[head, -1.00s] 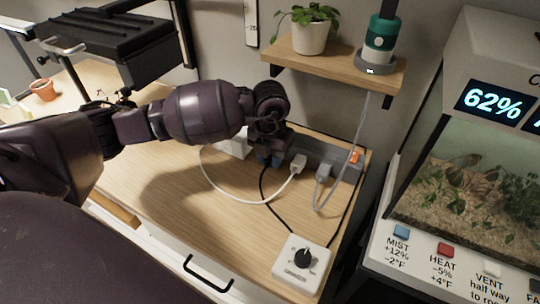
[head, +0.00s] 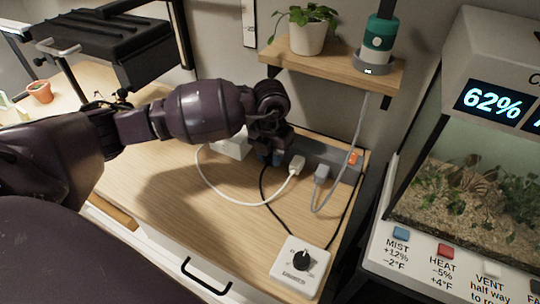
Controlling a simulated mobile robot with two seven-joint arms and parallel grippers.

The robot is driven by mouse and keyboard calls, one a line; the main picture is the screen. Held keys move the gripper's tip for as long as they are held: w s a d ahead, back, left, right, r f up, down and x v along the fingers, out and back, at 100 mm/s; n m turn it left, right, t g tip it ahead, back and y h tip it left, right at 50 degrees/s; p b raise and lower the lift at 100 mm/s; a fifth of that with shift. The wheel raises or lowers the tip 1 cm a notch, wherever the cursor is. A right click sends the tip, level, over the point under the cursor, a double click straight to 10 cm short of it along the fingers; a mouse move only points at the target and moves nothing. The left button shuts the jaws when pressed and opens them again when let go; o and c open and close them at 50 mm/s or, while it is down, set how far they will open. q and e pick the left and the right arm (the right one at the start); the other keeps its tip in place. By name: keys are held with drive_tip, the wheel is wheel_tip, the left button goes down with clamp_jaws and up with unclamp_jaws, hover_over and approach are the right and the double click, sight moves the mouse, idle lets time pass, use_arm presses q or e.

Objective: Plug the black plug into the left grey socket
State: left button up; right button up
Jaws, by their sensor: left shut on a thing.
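The grey socket strip (head: 334,163) lies along the back of the wooden desk. My left gripper (head: 272,150) is over its left end, shut and pointing down. The dark plug (head: 277,159) is at its fingertips, mostly hidden by the gripper. A black cord (head: 264,185) runs from there to the white dial box (head: 301,268). The left socket is hidden behind the gripper, so I cannot tell whether the plug is seated in it. A white plug (head: 297,164) and a grey plug (head: 321,173) are at the strip further right. My right gripper is out of view.
A white block (head: 232,147) stands left of the gripper. A white cable (head: 210,187) and a grey cable (head: 330,205) loop over the desk. A shelf (head: 332,70) with a potted plant (head: 306,31) hangs above. A terrarium (head: 480,170) stands right.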

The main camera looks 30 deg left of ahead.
use_arm(q)
drive_tip(key=shift+w, duration=0.15)
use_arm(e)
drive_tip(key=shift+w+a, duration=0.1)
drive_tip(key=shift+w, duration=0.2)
